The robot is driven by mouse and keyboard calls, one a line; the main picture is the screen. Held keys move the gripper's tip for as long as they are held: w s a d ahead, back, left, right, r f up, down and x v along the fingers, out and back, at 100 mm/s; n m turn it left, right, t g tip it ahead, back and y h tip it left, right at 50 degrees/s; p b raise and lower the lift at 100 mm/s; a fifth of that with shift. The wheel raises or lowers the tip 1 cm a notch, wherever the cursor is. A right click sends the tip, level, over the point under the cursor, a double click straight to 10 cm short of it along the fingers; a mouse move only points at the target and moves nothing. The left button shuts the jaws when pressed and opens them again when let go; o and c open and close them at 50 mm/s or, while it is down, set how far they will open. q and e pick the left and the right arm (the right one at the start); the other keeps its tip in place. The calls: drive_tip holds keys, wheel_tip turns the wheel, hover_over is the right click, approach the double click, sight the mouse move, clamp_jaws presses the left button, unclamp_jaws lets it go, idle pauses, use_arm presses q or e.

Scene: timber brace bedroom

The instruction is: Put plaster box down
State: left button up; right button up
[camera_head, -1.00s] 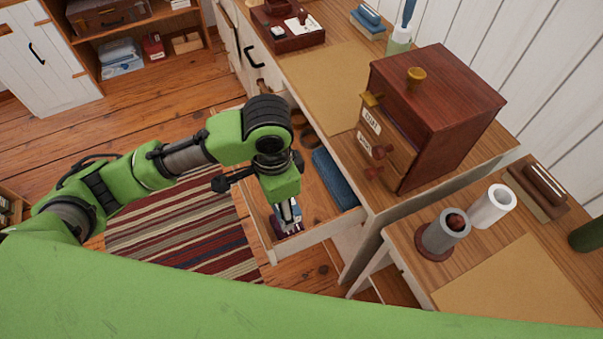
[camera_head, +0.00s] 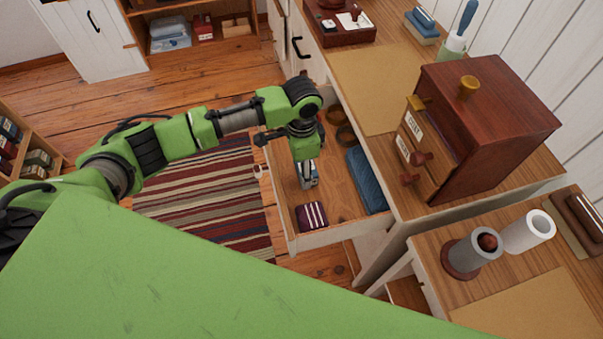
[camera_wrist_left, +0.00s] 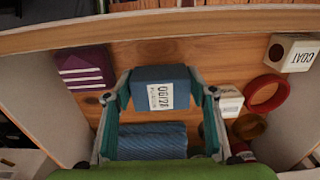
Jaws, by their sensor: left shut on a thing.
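My left gripper (camera_head: 308,180) reaches down into the open drawer (camera_head: 325,236). It is shut on a small blue box with a white printed label, which I take as the plaster box (camera_head: 313,172). In the left wrist view the plaster box (camera_wrist_left: 150,73) sits between the two fingers of the left gripper (camera_wrist_left: 164,90). It is above or at the drawer floor; I cannot tell whether it touches. A maroon box with white stripes (camera_head: 312,216) lies nearby at the drawer's front corner. My right gripper is not in view.
The drawer also holds a folded blue cloth (camera_head: 368,181), a red ring (camera_wrist_left: 267,92), a brown ring (camera_wrist_left: 249,127) and a white box marked COAT (camera_wrist_left: 291,52). A wooden cabinet with knobs (camera_head: 490,125) stands on the desk. Bare drawer floor (camera_head: 340,200) shows beside the cloth.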

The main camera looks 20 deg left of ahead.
use_arm(q)
drive_tip(key=shift+s+f, duration=0.1)
drive_tip(key=shift+f, duration=1.2)
drive_tip(key=shift+f, duration=0.1)
drive_tip(key=o, duration=1.1)
wheel_tip(320, 180, up, 12)
drive_tip(key=shift+r, duration=0.15)
